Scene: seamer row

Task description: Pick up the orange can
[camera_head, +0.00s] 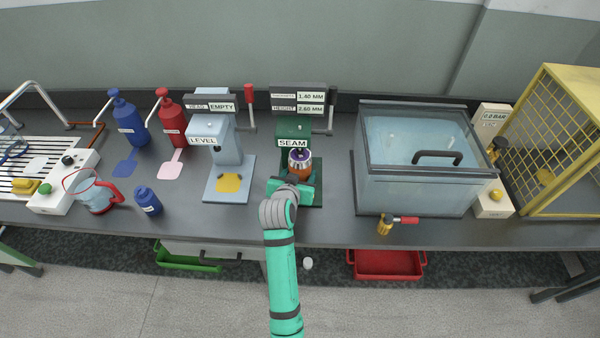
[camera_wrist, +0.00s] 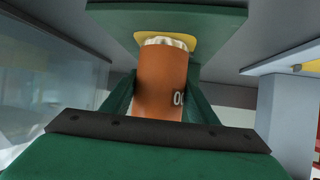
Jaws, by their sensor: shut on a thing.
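The orange can (camera_wrist: 160,85) stands between the two green fingers of my gripper (camera_wrist: 160,95) in the wrist view, which are shut on its sides. Its silver end is close to a yellow pad on a green plate (camera_wrist: 110,15); I cannot tell whether they touch. In the head view the can (camera_head: 299,167) is at the green seamer marked SEAM (camera_head: 293,128), with a purple and silver top. My gripper (camera_head: 297,180) reaches it from the front, and partly hides the can and the seamer's base.
A grey-blue machine marked LEVEL (camera_head: 228,150) stands left of the seamer. A clear lidded tank (camera_head: 415,185) stands to the right, with a red-handled valve at its front. Bare bench (camera_head: 335,190) lies between seamer and tank.

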